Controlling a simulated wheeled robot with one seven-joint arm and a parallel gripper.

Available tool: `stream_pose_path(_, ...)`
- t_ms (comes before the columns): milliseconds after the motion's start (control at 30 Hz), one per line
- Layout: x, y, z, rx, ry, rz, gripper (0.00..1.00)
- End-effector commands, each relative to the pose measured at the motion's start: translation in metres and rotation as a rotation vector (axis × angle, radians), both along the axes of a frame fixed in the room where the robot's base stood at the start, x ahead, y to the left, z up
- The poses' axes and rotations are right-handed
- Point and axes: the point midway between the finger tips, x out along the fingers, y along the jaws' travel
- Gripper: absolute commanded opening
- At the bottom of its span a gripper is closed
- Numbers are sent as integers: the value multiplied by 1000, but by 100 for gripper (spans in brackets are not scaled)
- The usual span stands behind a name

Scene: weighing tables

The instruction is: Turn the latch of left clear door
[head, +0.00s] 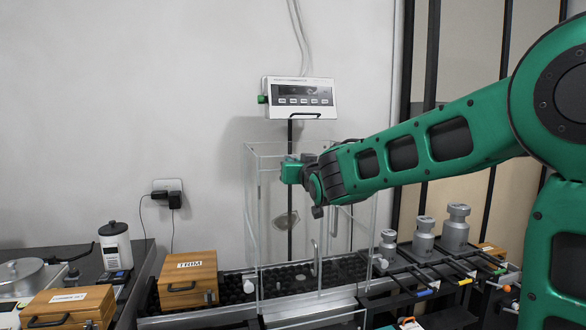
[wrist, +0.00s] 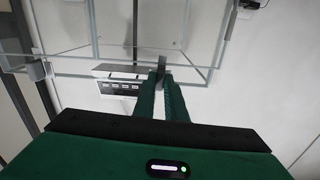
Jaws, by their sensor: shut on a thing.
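The clear glass case stands on the dark bench, and its clear left wall (head: 253,215) faces me at the left in the head view. My gripper (head: 289,172) is at the case's upper part, with the arm reaching in from the right. In the wrist view my green fingers (wrist: 163,86) are close together on a small grey piece, apparently the latch (wrist: 162,66), at a clear panel's edge. In the head view the latch is hidden by the gripper. I cannot tell how far it is turned.
A white display unit (head: 300,97) hangs on a pole behind the case. Wooden boxes, one marked TRIM (head: 188,281), stand at left. Grey weights (head: 424,236) stand right, below my arm. A white bottle (head: 115,246) stands far left.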

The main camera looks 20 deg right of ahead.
Motion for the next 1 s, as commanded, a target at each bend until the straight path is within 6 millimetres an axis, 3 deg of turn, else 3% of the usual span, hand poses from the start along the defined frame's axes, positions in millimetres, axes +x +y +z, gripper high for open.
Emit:
stream_pose_path(33,0,0,-7,-18,15,0,0)
stream_pose_path(700,0,0,-7,-80,15,0,0)
stream_pose_path(733,0,0,-7,-80,15,0,13)
stream_pose_path(800,0,0,-7,-79,13,0,30)
stream_pose_path(1000,0,0,-3,-78,7,-1,30)
